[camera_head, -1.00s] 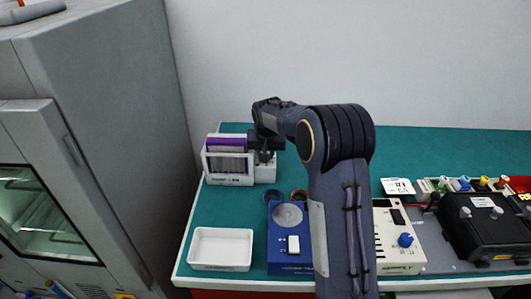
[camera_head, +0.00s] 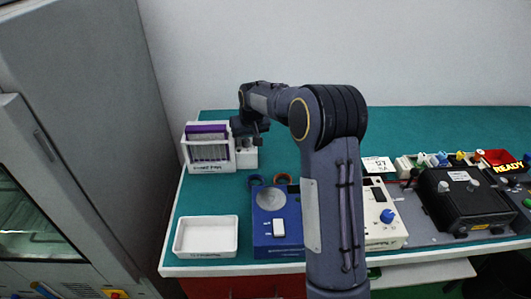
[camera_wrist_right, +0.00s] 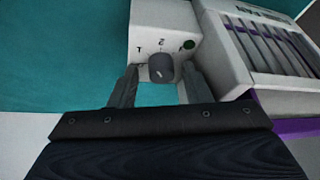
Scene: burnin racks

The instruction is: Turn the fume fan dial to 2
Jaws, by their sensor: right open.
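The fume fan dial (camera_wrist_right: 161,67) is a dark grey knob on a white box, with marks 1 and 2 and a green dot beside it in the right wrist view. I cannot tell which mark the knob points at. In the head view the white box (camera_head: 246,159) stands at the back left of the bench, its dial too small to read. My right gripper (camera_wrist_right: 160,88) is open, with one finger on each side of the knob; contact is unclear. My left gripper is not in view.
A white rack with purple-topped slats (camera_head: 207,165) adjoins the box on its left. A white tray (camera_head: 206,238), a blue device (camera_head: 264,238), a cream device with a blue knob (camera_head: 387,236) and a black unit (camera_head: 466,205) stand nearer. The green bench top behind is clear.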

